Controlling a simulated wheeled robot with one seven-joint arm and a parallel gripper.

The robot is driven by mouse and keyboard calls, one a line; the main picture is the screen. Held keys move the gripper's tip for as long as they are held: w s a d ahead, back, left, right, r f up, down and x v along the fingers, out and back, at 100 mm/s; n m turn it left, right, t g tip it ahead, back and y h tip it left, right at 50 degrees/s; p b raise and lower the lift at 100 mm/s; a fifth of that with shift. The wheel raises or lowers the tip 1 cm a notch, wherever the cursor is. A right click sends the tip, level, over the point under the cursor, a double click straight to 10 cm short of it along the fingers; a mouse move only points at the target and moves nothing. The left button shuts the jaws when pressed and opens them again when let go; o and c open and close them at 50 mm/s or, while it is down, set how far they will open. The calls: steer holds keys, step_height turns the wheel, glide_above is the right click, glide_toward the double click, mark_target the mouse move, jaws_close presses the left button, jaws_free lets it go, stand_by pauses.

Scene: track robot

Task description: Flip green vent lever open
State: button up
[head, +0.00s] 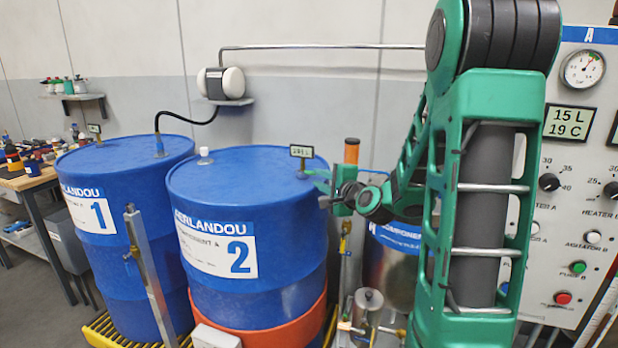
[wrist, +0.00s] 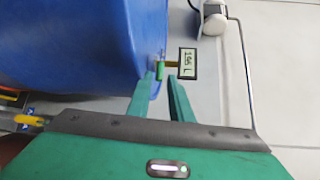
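The green vent lever (wrist: 160,72) is a small green piece beside the blue drum 2 (wrist: 75,45), next to a short brass stem and a small display (wrist: 188,63). In the wrist view my gripper (wrist: 160,79) has its two green fingers apart, with the lever showing at the gap between their tips. I cannot tell whether either finger touches it. In the head view my gripper (head: 319,186) is at the right rim of drum 2 (head: 245,200), just below the display (head: 301,151). The lever is not clearly distinguishable there.
Blue drum 1 (head: 120,190) stands at left with a black hose to a wall unit (head: 221,83). An orange-topped post (head: 351,151) stands close to my wrist. A metal component drum (head: 395,265) is partly behind my arm. A control panel (head: 575,215) is at right.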

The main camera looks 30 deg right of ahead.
mark_target(310, 173)
steer(key=w, duration=0.4)
steer(key=w+f, duration=0.1)
steer(key=w, duration=0.1)
steer(key=shift+w+d, duration=0.25)
steer(key=shift+d, duration=0.1)
steer(key=shift+c, duration=0.5)
jaws_close()
